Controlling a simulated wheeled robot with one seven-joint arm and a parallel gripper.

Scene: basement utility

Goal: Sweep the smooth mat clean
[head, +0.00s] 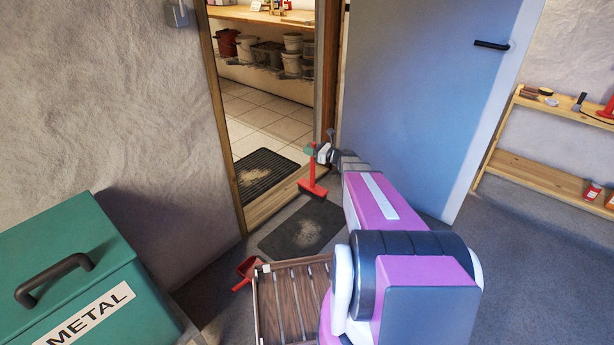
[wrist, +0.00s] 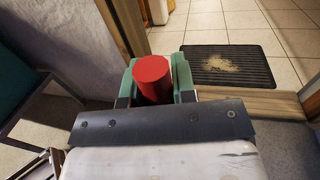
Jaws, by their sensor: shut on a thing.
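My gripper (head: 311,150) is shut on the handle of a red brush (head: 314,185). In the wrist view its green fingers clasp the round red handle end (wrist: 152,78). The brush is upright, its wide head low beside the doorway sill; I cannot tell whether it touches anything. A dark, smooth-looking mat (head: 285,243) lies on the grey floor before the sill, with a faint brownish patch on it. A ribbed dark mat (head: 248,188) lies beyond the sill with a pale heap of grit. It also shows in the wrist view (wrist: 205,78).
A red dustpan (head: 246,270) lies on the floor beside a slatted wooden piece (head: 262,310). A green METAL bin (head: 120,260) stands at the left. A blue door (head: 430,90) stands open at the right. The wooden sill (head: 268,208) crosses the doorway.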

